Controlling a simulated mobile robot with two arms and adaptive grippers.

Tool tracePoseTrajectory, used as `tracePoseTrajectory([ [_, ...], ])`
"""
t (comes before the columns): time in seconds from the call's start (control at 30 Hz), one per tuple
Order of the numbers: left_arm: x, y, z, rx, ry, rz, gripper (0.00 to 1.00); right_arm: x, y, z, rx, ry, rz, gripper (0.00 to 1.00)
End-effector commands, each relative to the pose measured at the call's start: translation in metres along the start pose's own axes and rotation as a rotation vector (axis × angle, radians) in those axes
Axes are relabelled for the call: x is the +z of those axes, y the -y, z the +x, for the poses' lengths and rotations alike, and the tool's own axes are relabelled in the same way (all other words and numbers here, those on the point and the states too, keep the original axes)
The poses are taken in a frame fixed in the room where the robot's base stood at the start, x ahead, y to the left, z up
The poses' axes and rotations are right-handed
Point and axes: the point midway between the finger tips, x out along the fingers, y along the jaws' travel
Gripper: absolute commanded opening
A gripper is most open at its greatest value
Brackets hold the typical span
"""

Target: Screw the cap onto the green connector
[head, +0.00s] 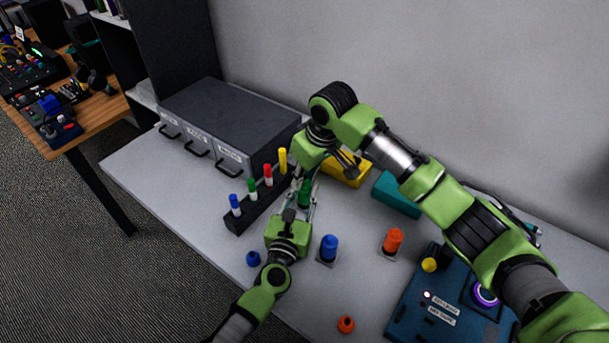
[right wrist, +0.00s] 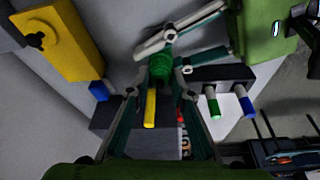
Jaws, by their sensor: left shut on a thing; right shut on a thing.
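A green ribbed part (right wrist: 160,68), of the green connector and cap, sits between the fingertips of my right gripper (right wrist: 160,82) in the right wrist view. In the head view the green connector (head: 304,193) shows partly, between the left gripper's fingers. My left gripper (head: 304,200) is shut on it from below, and its fingers show beside the green part in the right wrist view (right wrist: 190,50). My right gripper (head: 304,180) comes down from above, shut on the green part. The two grippers meet above the table. Cap and connector body cannot be told apart, nor how far they are joined.
A black rack (head: 240,222) with colored markers stands just left of the grippers. A blue connector (head: 329,247) and an orange connector (head: 392,240) stand right. Loose blue (head: 253,258) and orange (head: 346,324) caps lie in front. A grey drawer unit (head: 228,118) is behind.

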Motion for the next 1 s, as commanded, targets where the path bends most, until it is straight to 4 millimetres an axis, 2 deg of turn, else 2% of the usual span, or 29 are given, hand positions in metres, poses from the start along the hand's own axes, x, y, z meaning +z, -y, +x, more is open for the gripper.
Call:
tracePoseTrajectory([
  [0.27,-0.0004,-0.0003,-0.0001,0.000,-0.001,0.001,0.00,-0.0017,0.0037,0.0007,0.152,0.000,0.504,0.13],
  [0.6,-0.0003,-0.0001,-0.0001,0.000,-0.001,0.000,0.00,-0.0030,0.0037,0.0007,0.383,0.007,1.260,0.13],
  [0.7,-0.0003,0.0001,-0.0002,0.000,-0.001,0.000,0.00,-0.0028,0.0021,0.0005,0.440,0.006,1.440,0.13],
  [0.83,-0.0004,0.0002,-0.0002,0.000,-0.001,0.000,0.00,-0.0017,0.0012,0.0008,0.485,0.004,1.570,0.13],
  [1.0,-0.0005,0.0003,-0.0003,-0.001,-0.001,0.000,0.00,-0.0010,0.0002,0.0006,0.497,0.001,1.603,0.13],
])
